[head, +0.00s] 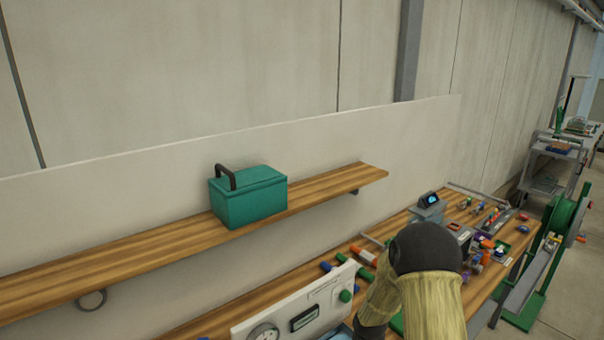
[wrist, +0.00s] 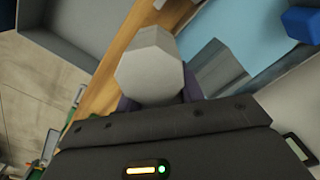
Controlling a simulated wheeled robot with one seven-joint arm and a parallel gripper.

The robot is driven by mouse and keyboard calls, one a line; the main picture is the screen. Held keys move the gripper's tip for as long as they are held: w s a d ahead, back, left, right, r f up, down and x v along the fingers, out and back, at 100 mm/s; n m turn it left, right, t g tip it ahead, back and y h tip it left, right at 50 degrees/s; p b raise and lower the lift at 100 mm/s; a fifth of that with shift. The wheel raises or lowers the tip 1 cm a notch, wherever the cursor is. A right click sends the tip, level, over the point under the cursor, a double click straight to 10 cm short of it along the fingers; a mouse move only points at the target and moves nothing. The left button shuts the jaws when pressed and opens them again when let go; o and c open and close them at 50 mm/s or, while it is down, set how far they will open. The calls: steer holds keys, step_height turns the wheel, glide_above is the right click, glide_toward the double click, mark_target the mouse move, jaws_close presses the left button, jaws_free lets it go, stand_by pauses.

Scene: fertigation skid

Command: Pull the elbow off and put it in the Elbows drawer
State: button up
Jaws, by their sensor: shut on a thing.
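My gripper (wrist: 162,100) shows at the bottom middle of the wrist view, its dark body across the lower part. It is shut on a pale grey, many-sided piece, which I take to be the elbow (wrist: 149,74). The piece sticks up beyond the jaws, and its lower end is hidden between them. Only small dark purple parts of the fingers show beside it. In the head view my arm covers part of the bench, and the gripper and elbow are hidden. I cannot make out a drawer marked Elbows in either view.
The wooden bench (head: 375,262) carries a white panel with a gauge (head: 300,305) and several small coloured fittings. A teal box (head: 250,197) stands on the shelf (head: 120,250) above. The wrist view shows a light blue surface (wrist: 238,22), a blue block (wrist: 301,24) and a grey block (wrist: 220,70).

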steer(key=d+f+n+p, duration=0.1)
steer(key=d+n+p, duration=0.1)
steer(key=d, duration=1)
steer(key=shift+s+d+f+n, duration=0.3)
steer(key=shift+s+f+n, duration=0.1)
steer(key=shift+n, duration=0.3)
step_height(320, 180, down, 6)
steer(key=b, duration=0.4)
steer(key=o, duration=1.4)
steer(key=shift+c, duration=0.2)
